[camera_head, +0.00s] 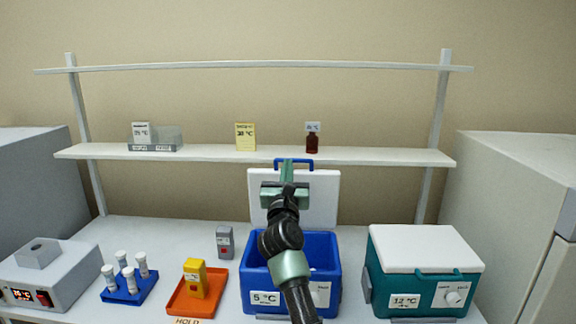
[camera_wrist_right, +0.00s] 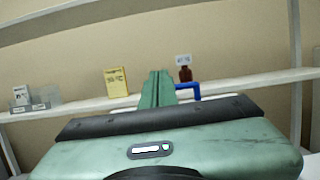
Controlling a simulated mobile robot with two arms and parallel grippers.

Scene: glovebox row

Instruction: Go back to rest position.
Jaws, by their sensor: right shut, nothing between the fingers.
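My right gripper (camera_head: 286,170) is up at the front of the shelf, over the blue cooler (camera_head: 333,246) and before its raised white lid (camera_head: 322,196). Its green fingers are together with nothing between them. In the right wrist view the closed fingers (camera_wrist_right: 157,88) point toward the shelf, next to the lid's blue handle (camera_wrist_right: 188,89). My right arm comes up from the bottom and hides part of the open cooler's inside. My left gripper is in neither view.
A shelf (camera_head: 220,153) holds a brown bottle (camera_head: 312,144) and a yellow card (camera_head: 245,136). A closed teal cooler (camera_head: 424,271) stands right. An orange tray (camera_head: 184,305) with a yellow device (camera_head: 195,279), a grey device (camera_head: 225,242) and a blue tube rack (camera_head: 129,290) stand left.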

